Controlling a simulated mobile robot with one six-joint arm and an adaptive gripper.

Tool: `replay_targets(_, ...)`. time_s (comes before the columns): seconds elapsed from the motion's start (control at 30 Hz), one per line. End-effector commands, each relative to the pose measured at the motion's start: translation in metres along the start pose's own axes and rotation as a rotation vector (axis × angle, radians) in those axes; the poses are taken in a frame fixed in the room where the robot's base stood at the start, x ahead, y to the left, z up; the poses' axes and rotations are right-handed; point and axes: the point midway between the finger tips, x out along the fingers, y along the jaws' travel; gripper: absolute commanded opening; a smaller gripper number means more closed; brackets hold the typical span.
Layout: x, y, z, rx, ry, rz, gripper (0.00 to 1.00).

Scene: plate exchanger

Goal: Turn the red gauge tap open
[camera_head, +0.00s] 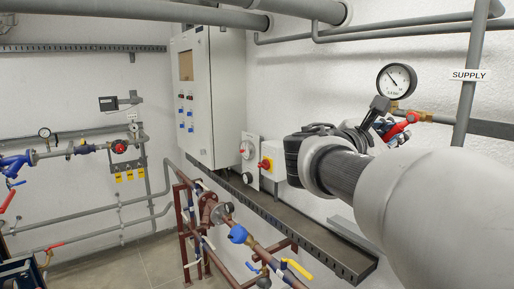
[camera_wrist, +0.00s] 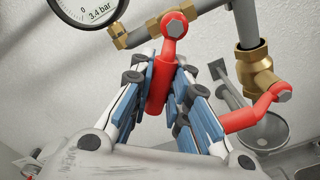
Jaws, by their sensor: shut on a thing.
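The red gauge tap (camera_wrist: 159,85) has a red lever that hangs down from a bolt on the pipe beside the gauge. My gripper (camera_wrist: 160,88) has its blue-padded fingers on both sides of this lever and is shut on it. In the head view my gripper (camera_head: 381,128) is at the right, just below the round pressure gauge (camera_head: 396,80). Red parts of the tap (camera_head: 408,118) show beside it, partly hidden by the fingers. The gauge (camera_wrist: 88,8) is cut off at the top of the wrist view and carries the text 3.4 bar.
A second red lever (camera_wrist: 262,112) on a brass valve (camera_wrist: 257,72) is close to the right finger. A grey pipe with a SUPPLY label (camera_head: 470,75) stands right of the gauge. A control cabinet (camera_head: 210,95) and red switch (camera_head: 266,164) are on the wall further left.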

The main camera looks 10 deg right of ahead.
Motion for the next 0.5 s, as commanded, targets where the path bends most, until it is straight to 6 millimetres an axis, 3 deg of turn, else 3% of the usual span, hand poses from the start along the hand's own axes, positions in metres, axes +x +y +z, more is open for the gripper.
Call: replay_targets(0.5,0.000,0.023,0.003,0.493,0.000,0.000,0.00)
